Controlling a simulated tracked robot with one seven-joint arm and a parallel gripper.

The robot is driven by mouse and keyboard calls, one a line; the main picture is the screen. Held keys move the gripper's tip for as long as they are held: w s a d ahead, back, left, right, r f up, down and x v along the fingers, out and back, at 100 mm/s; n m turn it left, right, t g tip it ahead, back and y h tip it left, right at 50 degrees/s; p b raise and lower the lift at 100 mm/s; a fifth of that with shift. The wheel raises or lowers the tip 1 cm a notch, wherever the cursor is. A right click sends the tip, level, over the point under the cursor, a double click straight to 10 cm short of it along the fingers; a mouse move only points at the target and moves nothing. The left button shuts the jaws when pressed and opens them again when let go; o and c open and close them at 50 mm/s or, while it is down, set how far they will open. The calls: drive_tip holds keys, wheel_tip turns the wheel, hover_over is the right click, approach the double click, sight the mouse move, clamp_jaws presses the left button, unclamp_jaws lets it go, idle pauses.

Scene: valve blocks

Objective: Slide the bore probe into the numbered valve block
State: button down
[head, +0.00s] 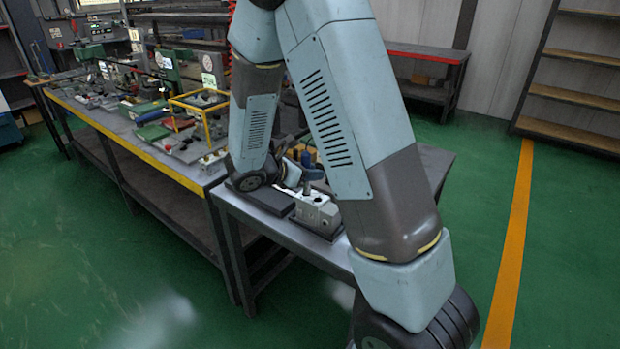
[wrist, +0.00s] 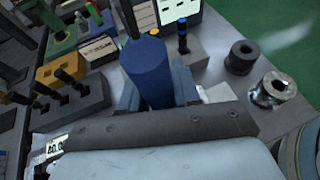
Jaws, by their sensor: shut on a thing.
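My gripper (wrist: 156,88) is shut on a blue cylinder (wrist: 150,68) that stands between its pale fingers in the wrist view. A thin dark rod shows at the cylinder's far end; this looks like the bore probe, its lower end hidden by my gripper. In the head view a pale grey block (head: 318,213) with a small knob on top sits on the near bench, just in front of my gripper (head: 291,175); it may be the valve block. I cannot read a number on it. In the wrist view a grey block (wrist: 190,62) stands right of the probe.
A dark block (wrist: 72,106) and a yellow block (wrist: 60,70), with upright pins, stand at left. A dark ring (wrist: 241,58) and a metal spool (wrist: 272,91) stand at right. A yellow frame (head: 202,108) stands on the long bench. The near bench's right end looks clear.

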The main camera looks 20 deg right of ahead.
sight(311, 191)
drive_tip(key=shift+f, duration=0.9)
drive_tip(key=shift+f, duration=0.6)
drive_tip(key=c, duration=0.8)
unclamp_jaws()
drive_tip(key=shift+r, duration=0.1)
